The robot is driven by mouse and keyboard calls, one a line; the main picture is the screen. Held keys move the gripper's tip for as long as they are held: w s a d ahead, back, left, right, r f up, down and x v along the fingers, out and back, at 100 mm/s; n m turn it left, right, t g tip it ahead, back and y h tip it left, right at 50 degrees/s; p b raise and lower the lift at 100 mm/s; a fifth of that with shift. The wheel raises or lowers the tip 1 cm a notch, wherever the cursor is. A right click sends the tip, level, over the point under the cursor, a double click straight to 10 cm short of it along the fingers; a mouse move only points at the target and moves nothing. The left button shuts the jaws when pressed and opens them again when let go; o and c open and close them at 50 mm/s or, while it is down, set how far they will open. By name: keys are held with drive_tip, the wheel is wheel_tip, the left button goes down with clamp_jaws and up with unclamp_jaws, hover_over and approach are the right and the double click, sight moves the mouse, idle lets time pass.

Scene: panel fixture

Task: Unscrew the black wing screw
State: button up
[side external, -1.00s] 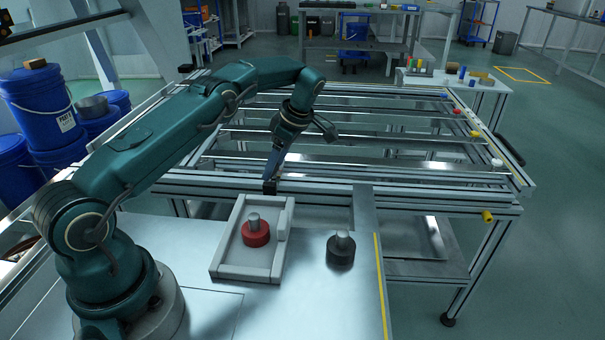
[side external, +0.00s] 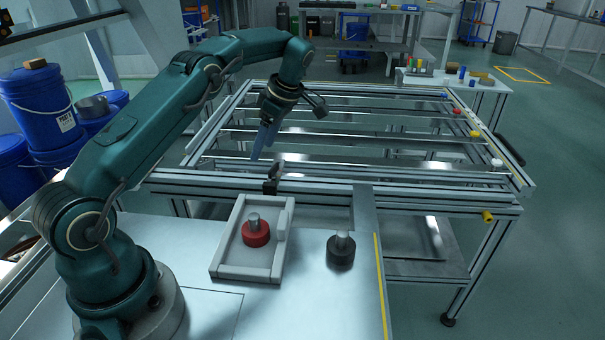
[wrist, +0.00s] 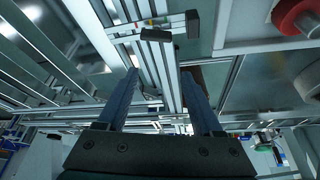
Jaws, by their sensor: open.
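A small dark part, apparently the black wing screw (side external: 276,171), stands at the front rail of the frame behind the tray. A black block (side external: 269,187) sits just below it. In the wrist view a black-ended crosspiece (wrist: 193,23) shows ahead of the fingers; I cannot tell for sure which of its black parts is the screw. My gripper (side external: 262,154) is above and behind the rail, apart from the dark part. In the wrist view my gripper (wrist: 160,74) has its two blue fingers spread with nothing between them.
A pale tray (side external: 222,262) holds a red knob with a silver stem (side external: 256,236). A black knob with a silver stem (side external: 340,252) stands on the bench to its right. Long metal rails (side external: 370,137) cross the frame behind. The bench between tray and yellow line is mostly clear.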

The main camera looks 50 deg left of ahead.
drive_tip(key=s+a+r, duration=0.5)
drive_tip(key=s, duration=0.2)
drive_tip(key=shift+s+a+r, duration=0.35)
drive_tip(key=shift+a, duration=0.05)
drive_tip(key=c, duration=0.4)
drive_tip(key=m+t+h, duration=0.2)
drive_tip(key=m+t, duration=0.4)
drive_tip(key=m, duration=1.2)
hover_over(273, 167)
drive_tip(key=s+d, duration=0.1)
drive_tip(key=s, duration=0.1)
wheel_tip(273, 167, down, 6)
drive_tip(key=shift+f, duration=0.15)
drive_tip(key=shift+s+d+f, duration=0.1)
drive_tip(key=shift+s+d, duration=0.05)
drive_tip(key=shift+x, duration=2.4)
